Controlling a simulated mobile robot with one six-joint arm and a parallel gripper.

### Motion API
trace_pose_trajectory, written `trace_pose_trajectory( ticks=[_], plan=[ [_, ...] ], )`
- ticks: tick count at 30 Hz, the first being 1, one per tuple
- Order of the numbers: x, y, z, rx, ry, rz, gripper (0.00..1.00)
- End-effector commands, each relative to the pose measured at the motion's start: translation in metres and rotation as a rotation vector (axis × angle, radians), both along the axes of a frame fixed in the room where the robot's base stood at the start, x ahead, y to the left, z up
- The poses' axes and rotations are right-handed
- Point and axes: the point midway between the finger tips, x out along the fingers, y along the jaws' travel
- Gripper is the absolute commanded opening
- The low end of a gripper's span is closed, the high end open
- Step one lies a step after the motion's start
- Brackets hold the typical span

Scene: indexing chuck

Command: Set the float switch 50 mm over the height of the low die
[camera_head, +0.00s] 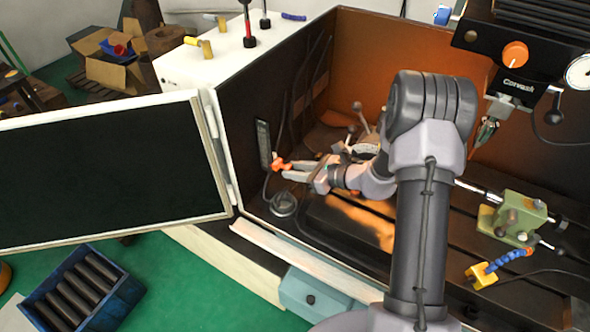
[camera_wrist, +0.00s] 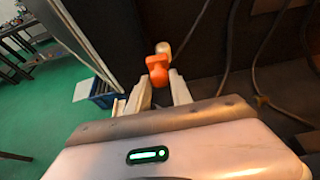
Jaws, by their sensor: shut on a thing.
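The orange part (camera_head: 281,164), which looks like the float switch, sits beside a dark upright strip (camera_head: 264,143) on the inner left wall of the machine. My gripper (camera_head: 284,170) reaches left to it, and its pale fingers are shut on it. In the wrist view the orange part (camera_wrist: 157,68) sits at the fingertips of my gripper (camera_wrist: 160,82), with a pale rounded end beyond it. How it joins the strip is hidden. I cannot pick out the low die for sure.
The open door panel (camera_head: 110,175) is to the left. A green vise (camera_head: 518,216) and a blue jointed hose (camera_head: 508,260) are on the right. A blue crate (camera_head: 85,290) with dark cylinders is on the floor.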

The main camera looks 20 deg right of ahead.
Motion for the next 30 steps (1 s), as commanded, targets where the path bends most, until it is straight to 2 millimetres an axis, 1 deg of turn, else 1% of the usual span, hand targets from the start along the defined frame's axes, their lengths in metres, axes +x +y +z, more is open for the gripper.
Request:
trace_pose_trajectory(
  ticks=[10, 16, 23, 24, 26, 27, 30],
  plan=[
    [0.000, 0.000, 0.001, -0.001, 0.001, 0.000, 0.00],
    [0.000, 0.000, 0.022, 0.000, 0.000, -0.001, 0.00],
    [0.000, 0.000, 0.020, 0.001, 0.001, 0.000, 0.00],
    [0.000, 0.000, 0.020, 0.001, 0.001, 0.000, 0.32],
    [0.000, 0.000, 0.020, 0.001, 0.001, 0.000, 0.44],
    [0.000, 0.000, 0.020, 0.001, 0.001, 0.000, 0.48],
    [0.000, 0.000, 0.020, 0.000, 0.000, 0.000, 0.48]
  ],
)
